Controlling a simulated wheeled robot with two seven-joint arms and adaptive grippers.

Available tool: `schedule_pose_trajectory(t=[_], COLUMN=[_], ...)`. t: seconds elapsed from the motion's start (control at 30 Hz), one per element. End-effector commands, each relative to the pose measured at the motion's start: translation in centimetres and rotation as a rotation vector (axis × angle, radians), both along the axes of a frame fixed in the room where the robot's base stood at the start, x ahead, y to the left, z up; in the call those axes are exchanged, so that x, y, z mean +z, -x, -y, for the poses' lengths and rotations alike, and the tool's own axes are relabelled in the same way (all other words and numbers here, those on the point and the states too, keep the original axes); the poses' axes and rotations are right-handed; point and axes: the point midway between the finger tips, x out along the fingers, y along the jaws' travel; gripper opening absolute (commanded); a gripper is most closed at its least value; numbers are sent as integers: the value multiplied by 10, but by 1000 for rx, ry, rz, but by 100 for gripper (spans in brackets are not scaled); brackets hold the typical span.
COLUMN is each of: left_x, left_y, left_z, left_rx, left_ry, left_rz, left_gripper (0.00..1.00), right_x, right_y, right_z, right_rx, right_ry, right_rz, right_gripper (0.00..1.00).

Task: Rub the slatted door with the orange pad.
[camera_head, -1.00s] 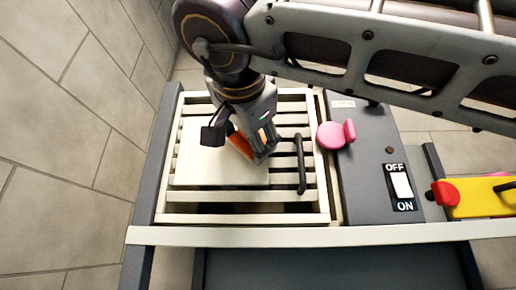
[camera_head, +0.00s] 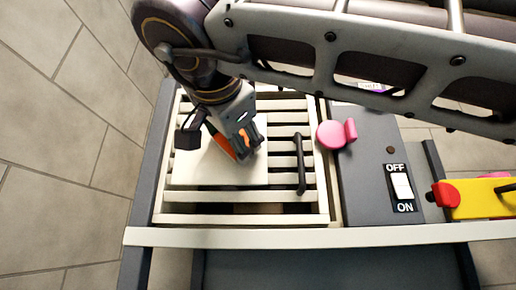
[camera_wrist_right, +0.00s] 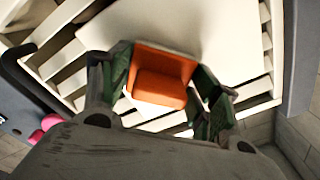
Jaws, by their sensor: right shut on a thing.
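The slatted door (camera_head: 285,195) is cream with a black bar handle (camera_head: 300,165) on its right side. A plain pale panel (camera_head: 205,172) covers the left middle of its slats. My right gripper (camera_head: 238,146) is over the upper right part of that panel. It is shut on the orange pad (camera_head: 221,146), which is mostly hidden by the fingers. In the right wrist view the orange pad (camera_wrist_right: 160,78) sits between the two dark green fingers, in front of the pale panel. I cannot tell whether the pad touches the panel. My left gripper is not in view.
Right of the door is a grey panel (camera_head: 360,195) with a pink knob (camera_head: 332,134) and an OFF/ON switch (camera_head: 401,187). A yellow item with a red end (camera_head: 470,197) stands farther right. A pale rail (camera_head: 320,236) runs along the front.

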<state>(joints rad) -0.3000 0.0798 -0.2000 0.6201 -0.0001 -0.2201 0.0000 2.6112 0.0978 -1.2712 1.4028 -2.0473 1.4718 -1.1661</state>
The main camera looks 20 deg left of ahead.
Motion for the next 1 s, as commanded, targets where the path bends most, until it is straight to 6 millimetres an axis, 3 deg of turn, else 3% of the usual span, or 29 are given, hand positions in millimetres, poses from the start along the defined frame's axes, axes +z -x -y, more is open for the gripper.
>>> schedule_pose_trajectory(t=[0.6,1.0], left_x=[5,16], left_y=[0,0], left_z=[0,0], left_rx=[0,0], left_ry=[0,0], left_rz=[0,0], left_gripper=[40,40], right_x=[0,1], right_y=[2,6], right_z=[-9,-28], right_rx=[-1,0], right_ry=[0,0], right_rz=[-1,-1], right_gripper=[43,43])
